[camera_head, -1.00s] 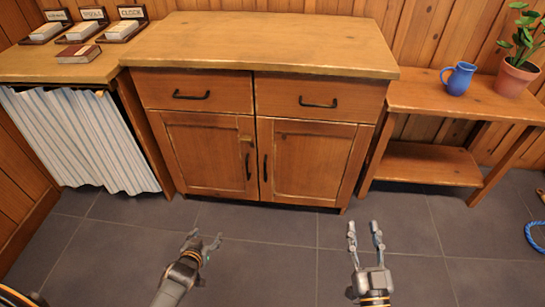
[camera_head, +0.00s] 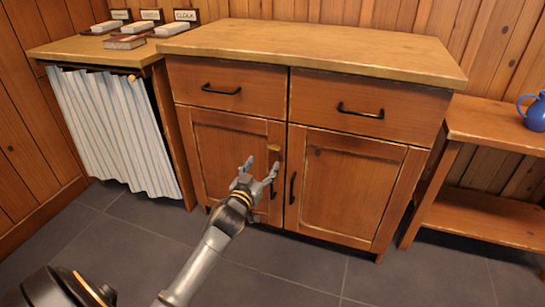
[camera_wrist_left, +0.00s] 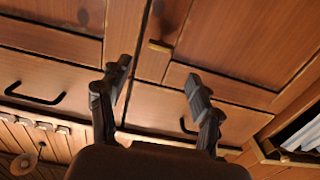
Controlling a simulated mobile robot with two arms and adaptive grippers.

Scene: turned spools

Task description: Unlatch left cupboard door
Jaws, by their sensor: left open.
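The left cupboard door (camera_head: 215,150) is shut, flush with the cabinet front. A small brass-coloured latch (camera_head: 273,148) sits at its upper right corner near the seam. My left gripper (camera_head: 262,166) is open and empty, in front of this door just below the latch in the head view. It hides part of the door and most of its black handle. My right gripper is out of view.
The right cupboard door (camera_head: 345,185) is shut, with a black handle (camera_head: 292,187). Two shut drawers (camera_head: 360,108) lie above. A striped curtain (camera_head: 115,130) hangs at left; a low side table (camera_head: 490,215) with a blue jug (camera_head: 535,112) stands at right. The tiled floor in front is clear.

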